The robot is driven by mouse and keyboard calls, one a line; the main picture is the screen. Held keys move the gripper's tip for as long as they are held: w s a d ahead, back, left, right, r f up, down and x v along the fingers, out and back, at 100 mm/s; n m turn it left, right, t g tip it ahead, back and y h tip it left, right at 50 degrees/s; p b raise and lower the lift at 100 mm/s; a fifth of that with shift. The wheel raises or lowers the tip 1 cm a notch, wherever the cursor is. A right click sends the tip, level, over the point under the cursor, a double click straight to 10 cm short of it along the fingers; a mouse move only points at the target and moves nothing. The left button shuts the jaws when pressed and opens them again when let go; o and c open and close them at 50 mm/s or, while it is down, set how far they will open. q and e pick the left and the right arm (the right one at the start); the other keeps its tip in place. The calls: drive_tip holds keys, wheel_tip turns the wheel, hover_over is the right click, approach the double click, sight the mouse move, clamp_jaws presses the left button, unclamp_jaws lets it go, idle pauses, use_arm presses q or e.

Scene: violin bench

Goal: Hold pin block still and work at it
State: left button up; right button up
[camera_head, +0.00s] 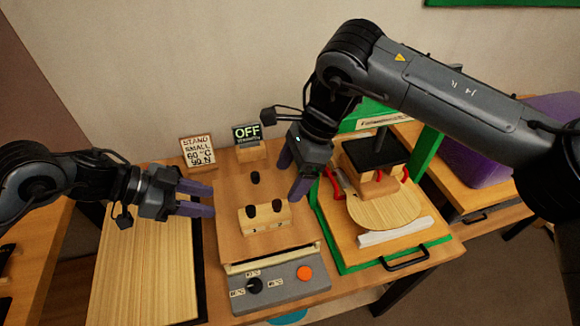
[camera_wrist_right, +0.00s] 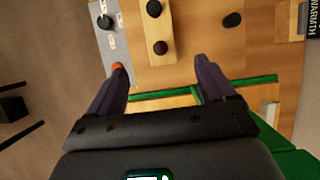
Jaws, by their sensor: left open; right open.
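The pin block (camera_head: 264,218) is a pale wooden block with dark round pins in its top, on the brown bench board. It also shows at the top of the right wrist view (camera_wrist_right: 157,30). One dark pin (camera_head: 255,177) stands apart behind the block; the right wrist view shows it too (camera_wrist_right: 231,19). My left gripper (camera_head: 210,199) is open and empty, left of the block, fingers pointing at it without touching. My right gripper (camera_head: 291,178) is open and empty, above and right of the block, fingers pointing down; its fingers frame the lower part of the right wrist view (camera_wrist_right: 162,72).
A grey control box (camera_head: 275,291) with a knob and orange button (camera_head: 304,273) lies in front. A card (camera_head: 199,151) and an "OFF" display (camera_head: 247,133) stand behind. A green-framed press (camera_head: 347,262) with a wooden violin part (camera_head: 385,210) stands right. A striped wooden board (camera_head: 150,270) lies left.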

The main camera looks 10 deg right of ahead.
hover_over(282, 209)
drive_tip(key=d, duration=0.2)
wheel_tip(282, 209, down, 6)
drive_tip(key=shift+w+d+f, duration=0.1)
drive_tip(key=shift+w+f, duration=0.05)
drive_tip(key=shift+f, duration=0.1)
drive_tip(key=shift+x, duration=3.45)
drive_tip(key=c, duration=1.1)
use_arm(q)
drive_tip(key=shift+o, duration=0.4)
